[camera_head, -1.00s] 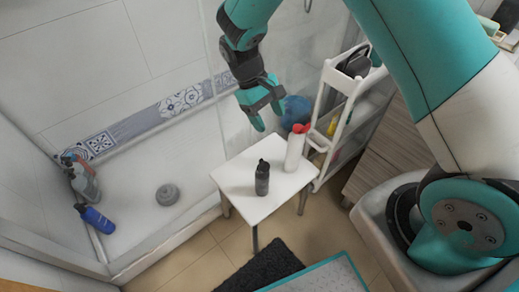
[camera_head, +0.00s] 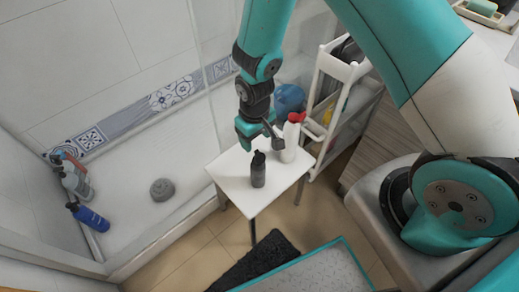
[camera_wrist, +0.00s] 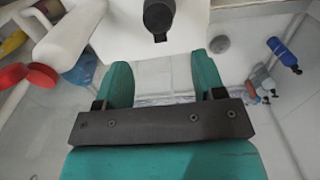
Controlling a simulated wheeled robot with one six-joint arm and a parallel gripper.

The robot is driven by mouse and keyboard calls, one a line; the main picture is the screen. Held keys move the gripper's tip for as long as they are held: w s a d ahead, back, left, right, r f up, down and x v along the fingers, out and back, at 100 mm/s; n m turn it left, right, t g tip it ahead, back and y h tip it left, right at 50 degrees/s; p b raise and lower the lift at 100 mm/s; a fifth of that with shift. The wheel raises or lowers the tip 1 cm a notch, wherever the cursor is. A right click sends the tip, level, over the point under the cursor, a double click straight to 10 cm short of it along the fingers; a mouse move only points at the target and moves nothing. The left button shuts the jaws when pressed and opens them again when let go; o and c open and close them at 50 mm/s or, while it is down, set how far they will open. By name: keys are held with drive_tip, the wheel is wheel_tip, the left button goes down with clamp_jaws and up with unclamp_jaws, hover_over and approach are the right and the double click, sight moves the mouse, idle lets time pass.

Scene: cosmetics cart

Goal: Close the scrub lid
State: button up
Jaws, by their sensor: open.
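A dark bottle (camera_head: 258,172) stands upright on a small white table (camera_head: 235,184). A white bottle (camera_head: 289,150) with a red cap (camera_head: 296,117) stands behind it to the right. I cannot tell which of the two is the scrub, or how its lid sits. My gripper (camera_head: 262,140) is open and empty, above the table, close to the dark bottle's top and left of the white bottle. In the wrist view, the dark bottle (camera_wrist: 158,16) lies ahead of the gap between my fingers (camera_wrist: 162,70). The white bottle (camera_wrist: 70,35) and red cap (camera_wrist: 28,76) are at left.
A white shelf cart (camera_head: 330,120) with several items stands right of the table, and a blue round object (camera_head: 290,98) is behind the white bottle. The shower tray at left holds several bottles (camera_head: 75,180) and a grey round piece (camera_head: 162,190). A dark mat (camera_head: 255,265) lies in front.

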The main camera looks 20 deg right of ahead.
sight(256, 151)
wheel_tip(256, 151, down, 6)
drive_tip(key=shift+f, duration=0.15)
drive_tip(key=shift+c, duration=0.4)
drive_tip(key=c, duration=0.9)
drive_tip(key=shift+o, duration=0.2)
drive_tip(key=shift+w+a+f+g+h, duration=0.1)
drive_tip(key=shift+w+f+g+h, duration=0.15)
drive_tip(key=shift+g, duration=0.5)
drive_tip(key=shift+w+f+g+h, duration=0.1)
drive_tip(key=shift+w+g+h, duration=0.15)
drive_tip(key=shift+g, duration=0.5)
drive_tip(key=shift+s, duration=0.1)
drive_tip(key=o, duration=0.9)
drive_tip(key=shift+o, duration=0.2)
drive_tip(key=shift+r, duration=0.1)
drive_tip(key=v, duration=1.7)
drive_tip(key=shift+p, duration=0.35)
